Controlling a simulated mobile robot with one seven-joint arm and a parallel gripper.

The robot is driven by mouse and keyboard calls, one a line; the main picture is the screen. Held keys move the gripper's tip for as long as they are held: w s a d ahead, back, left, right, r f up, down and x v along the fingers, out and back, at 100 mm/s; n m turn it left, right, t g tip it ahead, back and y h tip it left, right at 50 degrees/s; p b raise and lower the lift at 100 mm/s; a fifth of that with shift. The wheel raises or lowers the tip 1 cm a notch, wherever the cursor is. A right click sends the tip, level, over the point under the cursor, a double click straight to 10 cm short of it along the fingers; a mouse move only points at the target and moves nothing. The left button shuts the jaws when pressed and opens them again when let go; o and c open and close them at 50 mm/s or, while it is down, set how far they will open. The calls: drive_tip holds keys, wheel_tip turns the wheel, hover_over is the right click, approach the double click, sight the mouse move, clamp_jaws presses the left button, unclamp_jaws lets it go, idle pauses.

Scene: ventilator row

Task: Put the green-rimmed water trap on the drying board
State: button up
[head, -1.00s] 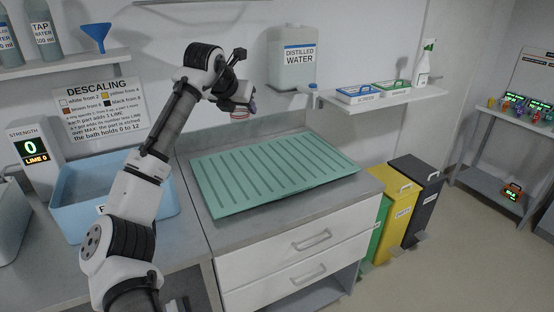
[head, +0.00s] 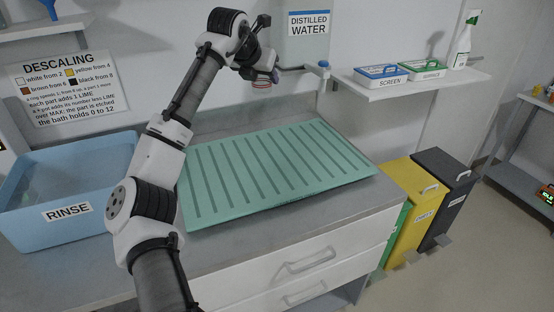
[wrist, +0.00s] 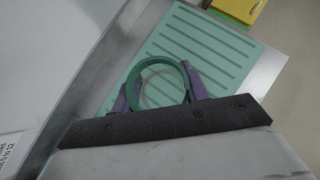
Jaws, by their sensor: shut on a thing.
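The water trap (wrist: 183,69) shows in the wrist view as a green ring with a see-through middle. My gripper (wrist: 160,92) is shut on it, with one purple finger on each side of the ring. In the head view my gripper (head: 262,76) is above the back of the drying board, and only a small reddish rim shows below it. The drying board (head: 270,165) is a green ribbed board lying flat on the counter. It is bare. In the wrist view the board (wrist: 215,45) lies below and beyond the trap, apart from it.
A blue RINSE bin (head: 68,205) stands left of the board. A distilled water container (head: 308,45) and its tap (head: 324,66) are close to the right of my gripper. A wall shelf (head: 405,84) holds two boxes and a spray bottle (head: 464,42).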

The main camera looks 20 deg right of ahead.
drive_tip(key=b, duration=0.3)
hover_over(265, 166)
drive_tip(key=f, duration=0.5)
drive_tip(key=shift+w+d, duration=0.3)
drive_tip(key=shift+w, duration=0.05)
drive_tip(key=shift+s+a, duration=0.25)
wheel_tip(265, 166, down, 20)
drive_tip(key=p, duration=0.3)
drive_tip(key=shift+f, duration=0.2)
drive_tip(key=o, duration=1.1)
drive_tip(key=shift+c, duration=0.2)
drive_tip(key=b+v, duration=0.3)
drive_tip(key=v, duration=0.9)
